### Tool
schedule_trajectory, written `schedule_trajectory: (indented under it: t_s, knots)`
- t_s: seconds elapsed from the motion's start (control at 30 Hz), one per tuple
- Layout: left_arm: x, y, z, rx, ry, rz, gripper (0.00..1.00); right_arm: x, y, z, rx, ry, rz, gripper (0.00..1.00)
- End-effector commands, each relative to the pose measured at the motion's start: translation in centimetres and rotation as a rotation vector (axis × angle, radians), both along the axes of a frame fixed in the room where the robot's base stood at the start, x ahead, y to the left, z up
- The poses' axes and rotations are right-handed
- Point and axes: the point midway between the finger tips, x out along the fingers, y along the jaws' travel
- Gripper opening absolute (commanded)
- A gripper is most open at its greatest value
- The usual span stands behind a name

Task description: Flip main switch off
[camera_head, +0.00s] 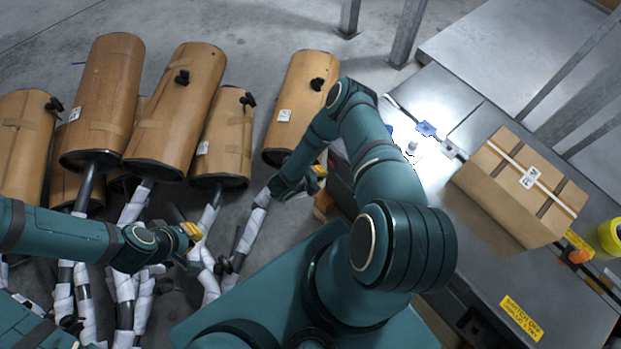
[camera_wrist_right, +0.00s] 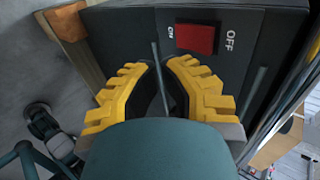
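The main switch is a red rocker (camera_wrist_right: 196,39) on a dark box, with ON printed to its left and OFF to its right in the right wrist view. My right gripper (camera_wrist_right: 160,66) has its yellow fingertips drawn close together, with a narrow gap and nothing held. The tips are just below and left of the rocker in that view; I cannot tell whether they touch the box. In the head view my right gripper (camera_head: 319,171) is beside the dark box (camera_head: 341,182), partly hidden by my arm. My left gripper (camera_head: 191,231) hangs over the muffler pipes, its fingers too small to read.
Several brown-wrapped mufflers (camera_head: 183,105) with white-wrapped pipes stand at the left. A metal table (camera_head: 478,105) at the right bears a cardboard box (camera_head: 520,190) and a yellow tape roll (camera_head: 610,237). A yellow switch-off label (camera_head: 521,317) is on the table's near part.

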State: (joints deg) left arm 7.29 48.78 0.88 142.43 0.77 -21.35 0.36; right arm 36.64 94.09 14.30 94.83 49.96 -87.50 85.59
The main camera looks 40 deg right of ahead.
Motion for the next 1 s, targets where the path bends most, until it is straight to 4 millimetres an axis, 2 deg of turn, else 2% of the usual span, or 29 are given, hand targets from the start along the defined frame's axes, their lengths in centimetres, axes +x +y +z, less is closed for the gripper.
schedule_trajectory:
  t_s: [0.1, 0.3, 1.0]
  knots:
    - [0.0, 0.0, 0.1, 0.000, 0.000, 0.000, 0.00, 0.2, -1.9, 0.5, -0.004, -0.004, -0.004, 0.00]
    - [0.0, 0.0, 0.1, 0.000, 0.000, 0.000, 0.00, 0.3, -3.3, 0.7, -0.001, -0.002, -0.002, 0.00]
    - [0.1, 0.0, 0.3, 0.000, -0.002, 0.002, 0.00, 0.4, -3.7, 0.9, -0.002, -0.002, 0.000, 0.00]
